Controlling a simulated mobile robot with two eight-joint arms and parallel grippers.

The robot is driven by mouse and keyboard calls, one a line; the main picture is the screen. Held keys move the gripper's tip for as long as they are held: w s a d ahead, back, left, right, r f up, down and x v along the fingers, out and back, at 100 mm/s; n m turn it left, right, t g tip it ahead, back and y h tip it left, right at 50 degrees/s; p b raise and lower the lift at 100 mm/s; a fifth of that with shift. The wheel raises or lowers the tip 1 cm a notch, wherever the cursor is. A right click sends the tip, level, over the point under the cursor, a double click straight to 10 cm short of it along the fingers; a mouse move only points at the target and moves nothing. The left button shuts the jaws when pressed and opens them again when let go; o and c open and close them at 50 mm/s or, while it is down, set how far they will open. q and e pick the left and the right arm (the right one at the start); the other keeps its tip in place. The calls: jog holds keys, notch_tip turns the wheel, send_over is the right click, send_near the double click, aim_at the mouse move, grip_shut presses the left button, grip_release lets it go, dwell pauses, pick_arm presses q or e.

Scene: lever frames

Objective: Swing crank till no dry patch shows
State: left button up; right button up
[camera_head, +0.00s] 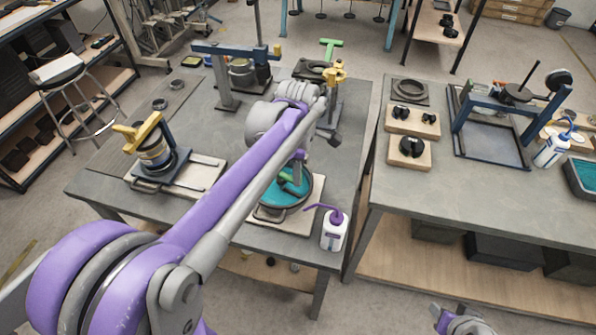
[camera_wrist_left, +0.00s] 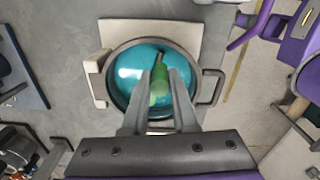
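A round dark-rimmed pan (camera_head: 268,216) with a teal surface sits on a pale base plate at the front of the left table. It also shows in the wrist view (camera_wrist_left: 112,88). The crank's green handle (camera_wrist_left: 160,85) stands over the pan, with a dark arm beneath it. My left gripper (camera_wrist_left: 160,78) is at the handle, one finger on each side; I cannot tell whether they press on it. The visible surface looks teal, with bright glints and a darker right edge; the fingers hide its lower part. My right gripper (camera_head: 460,322) is at the bottom edge, away from the pan.
A white bottle with a purple spout (camera_head: 334,228) stands right of the pan, near the table edge. A yellow-handled device (camera_head: 152,148) stands left, a blue-armed stand (camera_head: 228,80) behind. A gap separates the right table (camera_head: 440,190), holding a blue frame.

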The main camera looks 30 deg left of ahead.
pick_arm(q)
grip_shut()
